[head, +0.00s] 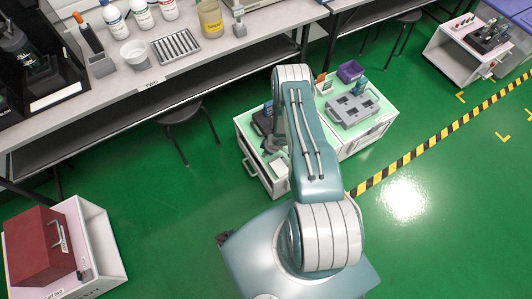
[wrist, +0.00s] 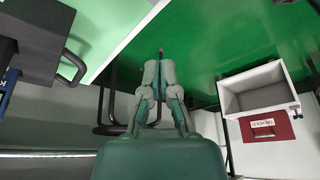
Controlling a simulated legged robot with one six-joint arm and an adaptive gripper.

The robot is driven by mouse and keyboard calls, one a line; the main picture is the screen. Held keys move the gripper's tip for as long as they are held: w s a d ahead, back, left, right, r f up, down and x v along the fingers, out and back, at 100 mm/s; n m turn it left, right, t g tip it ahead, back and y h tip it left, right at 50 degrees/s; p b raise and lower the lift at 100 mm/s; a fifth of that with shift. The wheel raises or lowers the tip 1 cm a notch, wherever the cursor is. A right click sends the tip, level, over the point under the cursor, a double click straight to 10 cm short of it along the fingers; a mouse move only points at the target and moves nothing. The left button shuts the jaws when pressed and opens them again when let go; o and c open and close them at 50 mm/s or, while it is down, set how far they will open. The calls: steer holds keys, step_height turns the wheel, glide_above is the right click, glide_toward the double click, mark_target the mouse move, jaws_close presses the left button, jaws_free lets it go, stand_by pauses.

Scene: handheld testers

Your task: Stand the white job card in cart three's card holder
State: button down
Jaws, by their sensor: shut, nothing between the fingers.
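My gripper (wrist: 160,62) shows in the wrist view with its two fingers together and nothing held between them. It hangs over green floor beside the pale green top of a cart (wrist: 118,25). I cannot pick out the white job card for certain. A small pale object (head: 280,167) lies at the near left corner of the green-topped cart (head: 375,128), too small to identify. Small upright pieces (head: 322,80) stand at that cart's back; I cannot tell whether one is a card holder. No label for cart three is readable.
The green-topped cart carries a grey tray (head: 352,108) and a purple bin (head: 350,71). A dark case with a handle (wrist: 40,40) is close left of my gripper. Cart two with a red toolbox (head: 38,250) stands lower left. A bench (head: 225,45) runs behind.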

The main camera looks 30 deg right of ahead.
mark_target(270, 163)
steer(key=f, duration=0.3)
steer(key=s+f, duration=0.1)
steer(key=f, duration=0.1)
steer(key=shift+d+f, duration=0.25)
steer(key=shift+f, duration=0.1)
steer(key=shift+s+d, duration=0.2)
steer(key=shift+d, duration=0.1)
steer(key=shift+s, duration=0.1)
steer(key=shift+s+d, duration=0.5)
steer(key=shift+d, duration=0.1)
